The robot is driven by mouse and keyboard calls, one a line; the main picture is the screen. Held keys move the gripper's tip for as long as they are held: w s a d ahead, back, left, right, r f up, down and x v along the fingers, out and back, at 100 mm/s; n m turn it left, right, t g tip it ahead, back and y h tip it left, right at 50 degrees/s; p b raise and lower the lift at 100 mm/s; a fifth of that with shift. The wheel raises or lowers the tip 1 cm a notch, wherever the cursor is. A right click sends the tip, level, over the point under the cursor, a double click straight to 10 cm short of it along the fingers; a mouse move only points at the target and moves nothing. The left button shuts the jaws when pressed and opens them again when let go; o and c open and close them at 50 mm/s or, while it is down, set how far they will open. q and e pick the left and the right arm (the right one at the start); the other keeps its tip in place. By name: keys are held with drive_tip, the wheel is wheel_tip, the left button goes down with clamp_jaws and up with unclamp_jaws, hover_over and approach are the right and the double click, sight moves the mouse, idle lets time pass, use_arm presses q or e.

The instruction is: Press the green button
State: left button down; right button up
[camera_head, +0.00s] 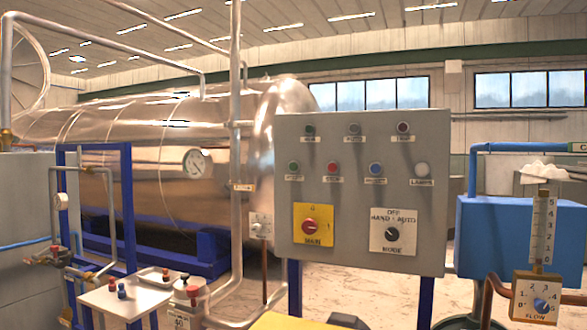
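The green button (294,167) is on the front of a grey control panel (360,262), at the left end of the panel's middle row. A small label sits below it. To its right in the same row are a red button (332,167), a blue button (376,169) and a white one (421,169). A dark green round fitting (310,130) sits in the row above. Nothing covers the green button. I see neither gripper in the head view.
Below the buttons are a red knob on a yellow plate (314,224) and a black mode selector (392,234). A vertical pipe (235,120) stands left of the panel. A small white table (125,298) is lower left, and a flow meter (536,297) lower right.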

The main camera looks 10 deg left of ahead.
use_arm(q)
drive_tip(key=shift+w, duration=0.1)
drive_tip(key=shift+w+r, duration=0.2)
drive_tip(key=shift+w, duration=0.55)
drive_tip(key=shift+s, duration=0.1)
drive_tip(key=shift+s+f, duration=0.2)
drive_tip(key=shift+s, duration=0.6)
drive_tip(key=shift+w, duration=0.15)
